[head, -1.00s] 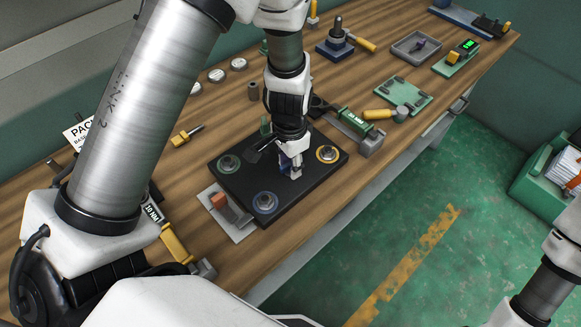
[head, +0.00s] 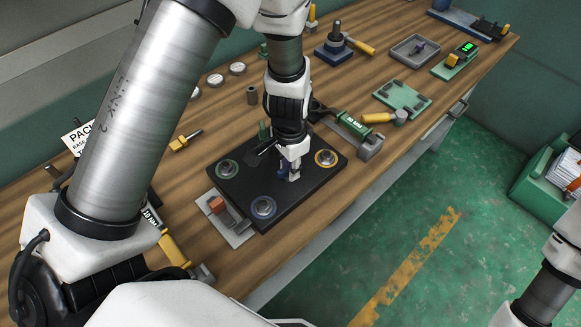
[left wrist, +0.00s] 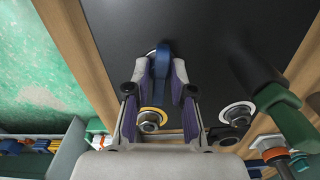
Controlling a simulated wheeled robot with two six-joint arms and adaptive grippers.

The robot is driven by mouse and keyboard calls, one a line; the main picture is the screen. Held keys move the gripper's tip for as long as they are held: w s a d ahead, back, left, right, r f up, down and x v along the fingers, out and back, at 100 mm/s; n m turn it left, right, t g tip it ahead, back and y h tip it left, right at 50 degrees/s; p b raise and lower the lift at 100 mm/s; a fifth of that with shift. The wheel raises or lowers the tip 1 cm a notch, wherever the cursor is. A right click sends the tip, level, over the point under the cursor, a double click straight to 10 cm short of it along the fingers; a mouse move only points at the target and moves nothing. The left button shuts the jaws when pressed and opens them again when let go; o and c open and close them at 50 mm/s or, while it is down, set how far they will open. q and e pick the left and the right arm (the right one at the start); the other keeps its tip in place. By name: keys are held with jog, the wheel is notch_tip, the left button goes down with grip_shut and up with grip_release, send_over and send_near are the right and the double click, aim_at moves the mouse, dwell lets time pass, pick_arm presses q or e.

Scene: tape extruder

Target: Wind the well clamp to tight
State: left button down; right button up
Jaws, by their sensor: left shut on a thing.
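A black plate (head: 240,196) lies on the bench and carries round metal fittings. My left gripper (head: 291,173) reaches down to the middle of the plate. In the left wrist view my left gripper (left wrist: 162,88) is shut on a blue upright bar or handle (left wrist: 163,62), which seems to be the well clamp's. Its lower part and thread are hidden, so I cannot tell how tight it is. The right gripper is out of view.
A grey block with an orange-brown piece (head: 217,205) stands at the plate's near left. In the left wrist view a green part with a dark cylinder (left wrist: 285,112) stands close on the right. A green tray (head: 403,97) lies farther back.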

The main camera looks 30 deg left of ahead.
aim_at(289, 166)
pick_arm(q)
jog(key=shift+f+m+b, duration=0.2)
jog(key=shift+m+b, duration=0.2)
jog(key=shift+b, duration=0.05)
jog(key=shift+s+m+b, duration=0.1)
jog(key=shift+m+b, duration=0.45)
jog(key=shift+m, duration=0.15)
jog(key=c, duration=1.1)
grip_release()
jog(key=shift+r, duration=0.2)
notch_tip(289, 166, up, 8)
jog(key=p, duration=0.7)
jog(key=shift+r, duration=0.1)
jog(key=shift+o, duration=0.3)
